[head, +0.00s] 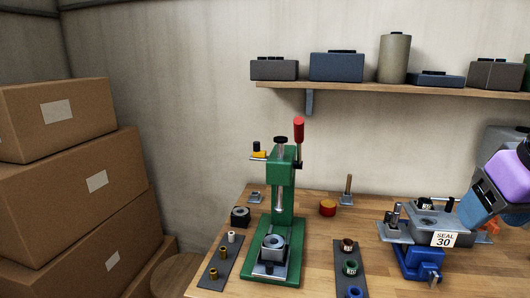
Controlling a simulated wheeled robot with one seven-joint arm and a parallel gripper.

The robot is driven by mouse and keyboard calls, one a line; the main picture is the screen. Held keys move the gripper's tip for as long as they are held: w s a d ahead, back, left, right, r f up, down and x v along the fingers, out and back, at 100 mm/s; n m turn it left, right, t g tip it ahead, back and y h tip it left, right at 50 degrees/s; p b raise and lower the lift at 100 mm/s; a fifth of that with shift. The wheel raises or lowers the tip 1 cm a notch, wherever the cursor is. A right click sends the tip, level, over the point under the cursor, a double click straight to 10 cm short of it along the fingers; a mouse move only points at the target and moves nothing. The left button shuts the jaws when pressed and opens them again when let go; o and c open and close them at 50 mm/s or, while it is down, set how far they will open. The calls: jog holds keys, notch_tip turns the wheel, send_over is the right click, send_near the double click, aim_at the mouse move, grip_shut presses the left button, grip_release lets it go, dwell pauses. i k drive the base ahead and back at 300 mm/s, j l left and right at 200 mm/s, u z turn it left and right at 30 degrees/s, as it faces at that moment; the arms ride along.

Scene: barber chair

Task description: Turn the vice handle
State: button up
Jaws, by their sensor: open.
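A blue vice (416,262) stands on the workbench at the right in the head view. A grey block with fittings and a white "SEAL 30" label (442,239) sits on top of it. A small part at the vice's lower front right looks like its handle (434,277), though it is too small to make out well. My gripper (467,212) comes in from the right edge, above and beside the right part of the grey block. It is open; its fingertips are hard to make out, and I cannot tell whether they touch anything.
A green press (284,208) with a red-tipped lever stands left of the vice. Dark strips (350,264) hold small rings and bushings. A red round tin (327,208) sits farther back. A shelf (400,93) with boxes hangs above. Cardboard boxes (65,185) are stacked at left.

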aim_at(433, 277)
jog(key=k+l+u, duration=0.1)
jog(key=l, duration=0.3)
jog(key=k+l+u, duration=0.1)
jog(key=l, duration=0.3)
jog(key=k+l, duration=0.1)
jog(key=l, duration=0.3)
jog(key=k+l+u, duration=0.15)
jog(key=l, duration=0.25)
jog(key=k+l+u, duration=0.1)
jog(key=l, duration=0.3)
jog(key=k+l+u, duration=0.1)
jog(key=l, duration=0.25)
jog(key=k+l, duration=0.2)
jog(key=l, duration=0.2)
jog(key=u, duration=0.05)
